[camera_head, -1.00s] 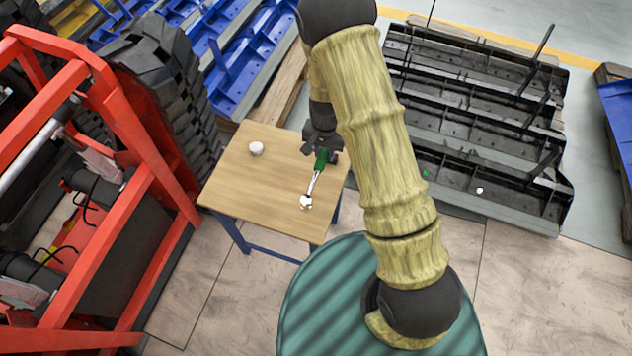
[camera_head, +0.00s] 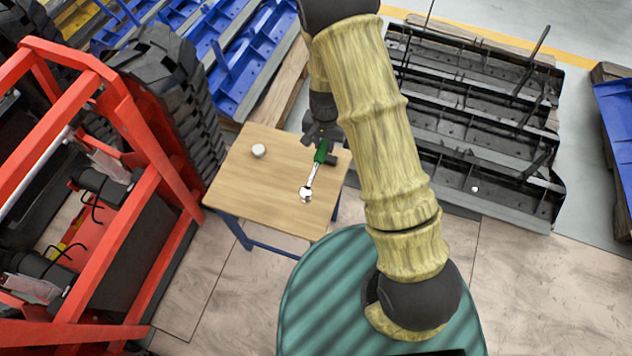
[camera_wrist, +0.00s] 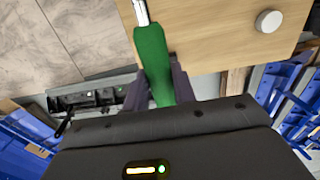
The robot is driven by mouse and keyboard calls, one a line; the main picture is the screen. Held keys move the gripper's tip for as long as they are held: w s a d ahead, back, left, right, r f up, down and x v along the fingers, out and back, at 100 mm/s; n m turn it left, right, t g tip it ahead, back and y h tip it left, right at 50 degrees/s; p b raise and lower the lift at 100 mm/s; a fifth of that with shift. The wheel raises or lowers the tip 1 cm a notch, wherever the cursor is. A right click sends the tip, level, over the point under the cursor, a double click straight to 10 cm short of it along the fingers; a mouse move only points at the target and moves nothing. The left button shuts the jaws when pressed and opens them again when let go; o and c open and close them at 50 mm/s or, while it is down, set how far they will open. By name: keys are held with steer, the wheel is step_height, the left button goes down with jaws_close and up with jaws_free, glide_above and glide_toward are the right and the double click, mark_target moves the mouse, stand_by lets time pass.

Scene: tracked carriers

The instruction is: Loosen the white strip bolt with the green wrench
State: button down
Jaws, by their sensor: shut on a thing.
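The green wrench has a green handle (camera_head: 321,152) and a silver open head (camera_head: 306,194). My gripper (camera_head: 325,148) is shut on its handle, which also shows between the fingers in the wrist view (camera_wrist: 152,58). The wrench head is over the wooden table; I cannot tell if it touches the top. The white strip bolt (camera_head: 474,189) is a small white dot on the nearest black strip, to the right of my arm. It also shows in the wrist view (camera_wrist: 89,94), apart from the wrench.
A white round knob (camera_head: 259,151) sits on the wooden table (camera_head: 245,190). Black ribbed strips (camera_head: 450,108) lie at the right, with thin rods standing up. A red frame (camera_head: 120,90) and black track stack (camera_head: 180,85) stand at the left. Floor is clear at front right.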

step_height(320, 180, up, 3)
steer(key=shift+r+p, duration=0.2)
steer(key=shift+p, duration=0.85)
steer(key=shift+f, duration=0.1)
